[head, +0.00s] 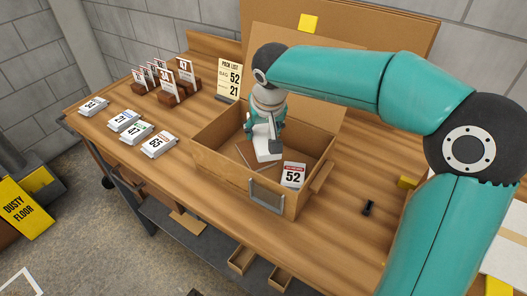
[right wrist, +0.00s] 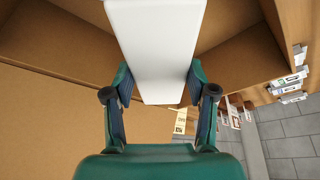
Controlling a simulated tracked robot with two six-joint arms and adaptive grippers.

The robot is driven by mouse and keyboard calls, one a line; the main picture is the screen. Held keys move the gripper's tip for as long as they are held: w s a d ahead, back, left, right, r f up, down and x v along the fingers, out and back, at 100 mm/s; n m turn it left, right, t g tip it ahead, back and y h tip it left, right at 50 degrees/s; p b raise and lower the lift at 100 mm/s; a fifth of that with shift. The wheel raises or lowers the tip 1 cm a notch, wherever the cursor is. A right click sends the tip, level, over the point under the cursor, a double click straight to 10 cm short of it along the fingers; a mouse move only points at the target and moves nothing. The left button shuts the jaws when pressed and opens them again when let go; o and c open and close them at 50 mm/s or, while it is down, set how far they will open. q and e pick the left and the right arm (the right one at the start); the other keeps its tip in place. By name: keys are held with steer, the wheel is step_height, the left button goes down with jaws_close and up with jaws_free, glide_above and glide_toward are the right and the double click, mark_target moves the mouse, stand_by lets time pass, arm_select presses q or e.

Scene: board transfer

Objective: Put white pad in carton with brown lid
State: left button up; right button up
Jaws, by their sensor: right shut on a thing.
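The open brown carton (head: 228,168) stands on the wooden table with a metal handle on its front. A raised brown panel (head: 322,108) stands at its back, perhaps its lid. My right gripper (head: 268,128) points down inside the carton, shut on a white pad (head: 268,150). In the right wrist view the white pad (right wrist: 158,45) sits between both fingers of the gripper (right wrist: 158,88). A white card marked 52 (head: 293,176) is in the carton, to the right of the held pad. The gripper partly hides the held pad. My left gripper is not in view.
White packs numbered 21 (head: 123,121), 47 (head: 136,133) and 55 (head: 158,145) lie at the table's left. Brown blocks with numbered cards (head: 187,80) stand behind them. A pack list (head: 230,78) shows 52 and 21. A small black object (head: 368,207) lies right of the carton.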

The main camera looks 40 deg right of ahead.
mark_target(266, 139)
step_height(266, 139, down, 7)
steer(key=shift+r, duration=0.1)
stand_by(0.3)
steer(key=shift+b, duration=0.3)
steer(key=shift+f+b, duration=0.6)
steer(key=shift+b, duration=0.05)
steer(key=o, duration=0.9)
steer(key=shift+s+a, duration=0.1)
steer(key=shift+r+p, duration=0.65)
steer(key=shift+p, duration=0.15)
steer(key=v, duration=1.2)
